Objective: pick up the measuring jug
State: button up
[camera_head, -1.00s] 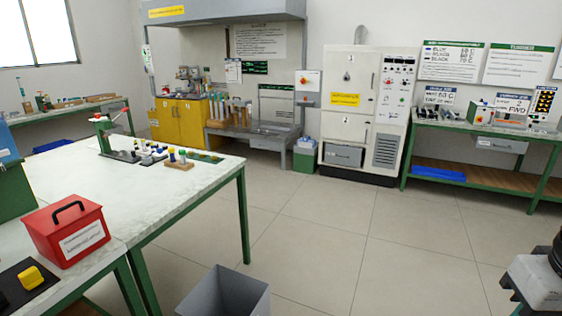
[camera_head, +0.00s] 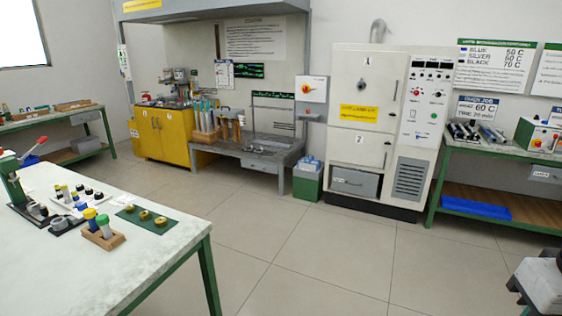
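I cannot make out a measuring jug in this view. Small items too far off to identify stand on the yellow cabinet (camera_head: 165,136) and on the grey bench (camera_head: 262,158) beside it. My gripper is not in view; only a pale and black part at the lower right edge shows, which looks like part of my own body.
A pale worktable (camera_head: 160,254) at the left front holds a green press (camera_head: 14,184), bottles in a wooden block (camera_head: 104,240) and a green mat (camera_head: 146,219). A white oven cabinet (camera_head: 367,107) stands at the back. A green-framed bench (camera_head: 500,156) is at right. The middle floor is clear.

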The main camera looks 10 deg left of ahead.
aim_at(160, 97)
jog(key=i, duration=4.3)
jog(key=u, duration=2.4)
jog(key=i, duration=7.15)
